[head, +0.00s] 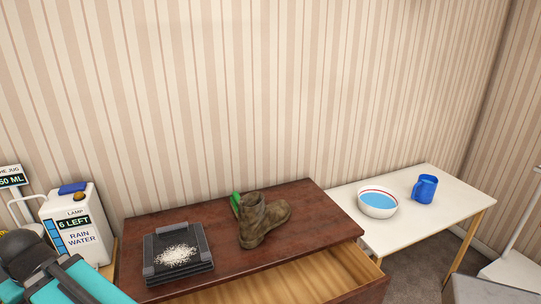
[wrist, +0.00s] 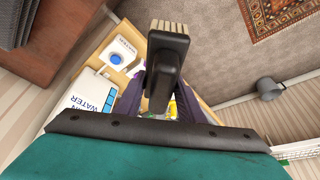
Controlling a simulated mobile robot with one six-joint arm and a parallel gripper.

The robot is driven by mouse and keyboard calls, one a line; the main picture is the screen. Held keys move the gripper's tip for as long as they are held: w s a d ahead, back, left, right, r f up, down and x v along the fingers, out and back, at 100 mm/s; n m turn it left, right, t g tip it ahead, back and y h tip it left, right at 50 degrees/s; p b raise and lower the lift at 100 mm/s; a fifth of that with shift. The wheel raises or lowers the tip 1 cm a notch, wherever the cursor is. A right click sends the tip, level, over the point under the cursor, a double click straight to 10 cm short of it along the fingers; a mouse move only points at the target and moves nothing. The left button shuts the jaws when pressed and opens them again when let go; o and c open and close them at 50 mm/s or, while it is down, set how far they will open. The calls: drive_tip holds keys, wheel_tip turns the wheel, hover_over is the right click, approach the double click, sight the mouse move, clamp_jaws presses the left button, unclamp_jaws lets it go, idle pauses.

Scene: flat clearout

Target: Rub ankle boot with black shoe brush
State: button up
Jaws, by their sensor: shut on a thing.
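The ankle boot (head: 258,220), brown and worn, stands upright on the dark wooden chest top (head: 300,198) in the head view. In the wrist view my gripper (wrist: 160,98) is shut on the black shoe brush (wrist: 167,65). The brush has a dark handle and pale bristles at its far end, pointing away from the wrist. The jaws partly hide behind the handle. In the head view my teal arm is at the lower left, well apart from the boot; the brush cannot be made out clearly there.
A black tray (head: 150,277) with white grains lies left of the boot. A green object (head: 235,204) is partly hidden behind the boot. The chest's drawer (head: 300,288) is open. A white rain water jug (head: 78,225) stands left. A bowl (head: 377,203) and blue mug (head: 424,189) stand on the white table.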

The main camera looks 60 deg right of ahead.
drive_tip(key=s+d+r+m+g+h+p, duration=0.1)
drive_tip(key=d+r+m+p, duration=0.2)
drive_tip(key=d, duration=1)
drive_tip(key=s+d+r+m+h+p, duration=0.15)
drive_tip(key=d+m, duration=0.35)
drive_tip(key=d, duration=0.9)
drive_tip(key=s+d+r+m+g+h+p, duration=0.15)
drive_tip(key=d+r+m, duration=0.25)
drive_tip(key=d, duration=0.9)
drive_tip(key=s+d+r+m+g+p, duration=0.2)
drive_tip(key=s+d+m, duration=0.3)
drive_tip(key=s+d, duration=0.8)
drive_tip(key=s+d+r+m+g+p, duration=0.2)
drive_tip(key=s+d+r+m, duration=0.3)
drive_tip(key=s+d, duration=0.8)
drive_tip(key=d+m+p, duration=0.1)
drive_tip(key=d, duration=0.3)
drive_tip(key=shift+s+m, duration=0.2)
drive_tip(key=shift+m, duration=0.1)
